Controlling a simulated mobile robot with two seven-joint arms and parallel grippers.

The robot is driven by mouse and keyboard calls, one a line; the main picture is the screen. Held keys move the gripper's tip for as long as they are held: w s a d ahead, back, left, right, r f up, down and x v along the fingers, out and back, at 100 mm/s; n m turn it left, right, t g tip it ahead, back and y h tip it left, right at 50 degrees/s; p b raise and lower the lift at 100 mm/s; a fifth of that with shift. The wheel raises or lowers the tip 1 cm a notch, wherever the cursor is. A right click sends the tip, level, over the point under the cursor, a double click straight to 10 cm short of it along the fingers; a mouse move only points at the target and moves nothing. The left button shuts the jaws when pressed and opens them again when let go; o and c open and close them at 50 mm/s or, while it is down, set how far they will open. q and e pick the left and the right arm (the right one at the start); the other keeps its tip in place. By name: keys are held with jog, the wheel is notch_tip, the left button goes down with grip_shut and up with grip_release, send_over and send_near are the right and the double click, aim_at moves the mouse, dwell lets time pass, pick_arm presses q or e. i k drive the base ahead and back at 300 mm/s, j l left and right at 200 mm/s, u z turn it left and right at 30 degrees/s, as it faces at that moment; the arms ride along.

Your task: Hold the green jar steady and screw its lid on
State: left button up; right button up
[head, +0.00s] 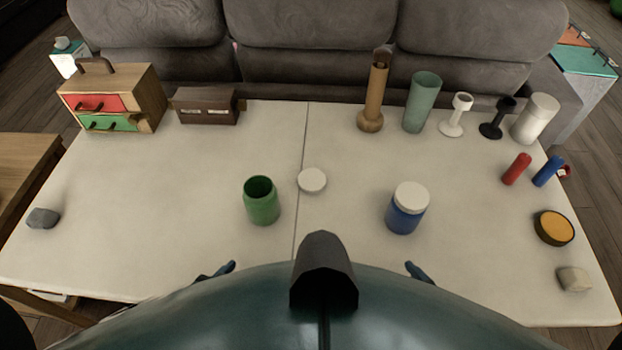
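The green jar (262,201) stands upright and open on the table, left of the middle seam. Its dark inside shows. A white round lid (312,181) lies flat on the table just right of the jar, apart from it. A blue jar (405,213) with a white lid on top stands further right. Only a dark blue tip of my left gripper (223,269) shows at the front, below the green jar. A similar tip of my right gripper (418,271) shows below the blue jar. Both are mostly hidden by my body, and both are clear of the jars.
The pale table (150,210) has free room around the green jar. A small drawer chest (140,95) and brown box (207,106) stand at the back left. Tall cylinders, including a green one (421,102), line the back right. A grey stone (43,218) lies far left.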

aim_at(259, 194)
jog(key=k, duration=0.65)
jog(key=z, duration=1.7)
jog(key=k+j, duration=0.15)
jog(key=j, duration=0.25)
jog(key=k+j, duration=0.15)
jog(key=j, duration=0.2)
jog(key=k+j, duration=0.15)
jog(key=j, duration=0.25)
jog(key=k+j, duration=0.15)
jog(key=j, duration=0.2)
